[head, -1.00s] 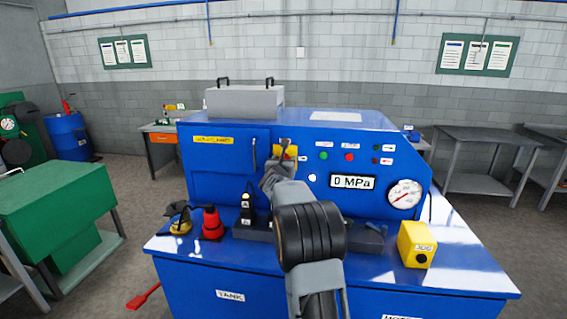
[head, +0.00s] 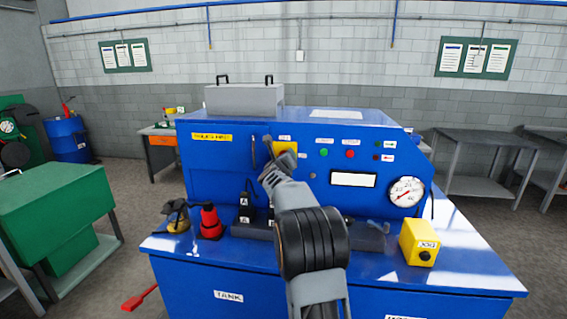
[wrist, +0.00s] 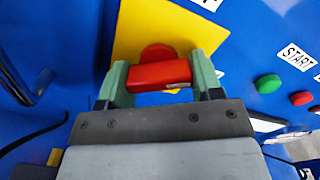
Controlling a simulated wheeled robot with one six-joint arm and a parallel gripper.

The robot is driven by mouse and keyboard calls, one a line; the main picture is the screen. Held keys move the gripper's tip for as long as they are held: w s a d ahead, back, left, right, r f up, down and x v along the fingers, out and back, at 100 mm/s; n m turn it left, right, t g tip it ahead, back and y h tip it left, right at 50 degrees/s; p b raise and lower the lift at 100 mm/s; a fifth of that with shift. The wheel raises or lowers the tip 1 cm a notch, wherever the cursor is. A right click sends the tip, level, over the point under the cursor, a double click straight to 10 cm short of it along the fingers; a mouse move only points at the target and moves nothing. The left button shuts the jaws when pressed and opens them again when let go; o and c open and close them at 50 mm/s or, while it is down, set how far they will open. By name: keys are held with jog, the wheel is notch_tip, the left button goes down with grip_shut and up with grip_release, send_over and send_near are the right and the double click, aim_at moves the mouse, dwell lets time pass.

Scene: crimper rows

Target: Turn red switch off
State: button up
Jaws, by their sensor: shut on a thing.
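The red switch (wrist: 160,75) is a rotary knob with a bar handle on a yellow plate (wrist: 137,35) on the blue machine's front panel. In the wrist view the handle lies between the two green fingers of my gripper (wrist: 161,78), which is shut on it. In the head view my gripper (head: 270,152) is at the yellow plate (head: 288,148), left of the green and red buttons. My gripper and arm hide the red switch there. The display (head: 353,180) on the panel is blank white.
A green button (wrist: 268,84) and a red button (wrist: 301,98) sit close to the right of my gripper. A pressure gauge (head: 406,191) is farther right. A red and black tool (head: 211,222), a dark block and a yellow box (head: 419,243) stand on the bench ledge below my arm.

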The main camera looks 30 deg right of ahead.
jog(key=n, duration=0.5)
jog(key=shift+r+n, duration=0.1)
jog(key=shift+n, duration=0.2)
jog(key=n+p, duration=0.1)
jog(key=n, duration=0.4)
jog(key=shift+n+p, duration=0.3)
jog(key=shift+n, duration=0.1)
jog(key=o, duration=0.9)
jog(key=b+v, duration=0.4)
jog(key=v, duration=0.9)
jog(key=shift+s+a+r, duration=0.1)
jog(key=shift+s+a, duration=0.15)
jog(key=shift+s, duration=0.1)
